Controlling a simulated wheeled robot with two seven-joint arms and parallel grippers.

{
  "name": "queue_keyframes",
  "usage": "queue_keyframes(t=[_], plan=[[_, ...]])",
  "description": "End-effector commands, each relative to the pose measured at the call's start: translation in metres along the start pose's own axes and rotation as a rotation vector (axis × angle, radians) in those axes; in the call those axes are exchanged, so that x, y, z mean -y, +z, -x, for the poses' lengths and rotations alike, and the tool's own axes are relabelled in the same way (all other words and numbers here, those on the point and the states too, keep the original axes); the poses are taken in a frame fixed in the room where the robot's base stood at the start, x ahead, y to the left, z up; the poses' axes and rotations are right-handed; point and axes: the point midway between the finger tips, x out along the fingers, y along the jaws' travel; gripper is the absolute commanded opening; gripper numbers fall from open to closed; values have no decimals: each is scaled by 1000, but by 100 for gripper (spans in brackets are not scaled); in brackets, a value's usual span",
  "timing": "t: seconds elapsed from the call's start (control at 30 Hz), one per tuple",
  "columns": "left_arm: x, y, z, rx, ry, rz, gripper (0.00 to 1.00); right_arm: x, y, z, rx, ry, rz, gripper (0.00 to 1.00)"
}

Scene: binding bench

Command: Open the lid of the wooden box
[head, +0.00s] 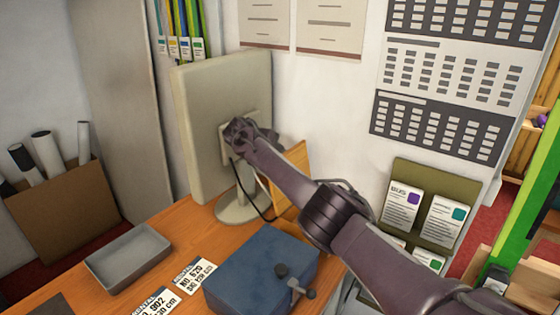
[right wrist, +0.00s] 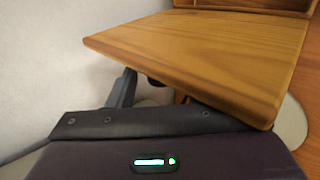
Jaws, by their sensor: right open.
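The wooden box shows in the head view only as a light wood panel (head: 298,160), standing steeply between the monitor and my right arm; the arm hides much of the rest. In the right wrist view a broad wooden panel, apparently the lid (right wrist: 205,55), fills the upper middle. More wood (right wrist: 245,5) shows at the top edge. My right gripper (head: 240,135) is beside the panel, in front of the monitor's back in the head view. In the wrist view its dark fingers (right wrist: 138,84) are open, partly hidden behind the panel's edge; contact cannot be told. My left gripper is out of view.
A beige monitor (head: 195,130) with a cable stands close by my right gripper. A blue box (head: 255,270) with a dark handle, a grey tray (head: 130,258) and printed labels (head: 160,300) lie on the desk. A leaflet rack (head: 432,190) hangs at right.

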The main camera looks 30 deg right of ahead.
Motion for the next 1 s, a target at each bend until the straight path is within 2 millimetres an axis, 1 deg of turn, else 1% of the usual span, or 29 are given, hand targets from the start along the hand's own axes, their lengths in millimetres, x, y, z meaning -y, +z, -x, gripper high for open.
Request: queue_keyframes(t=[0.07,0.13,0.3,0.4,0.57,1.0], plan=[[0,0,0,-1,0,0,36,0,0,10,-4,2,0,46],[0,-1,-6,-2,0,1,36,1,-1,21,-5,2,-1,46],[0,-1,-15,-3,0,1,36,1,-1,48,-4,2,0,46],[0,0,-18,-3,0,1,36,1,-1,58,-3,1,1,46],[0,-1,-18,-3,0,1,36,0,0,64,-2,1,1,46],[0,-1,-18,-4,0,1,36,0,-1,64,-3,1,0,46]])
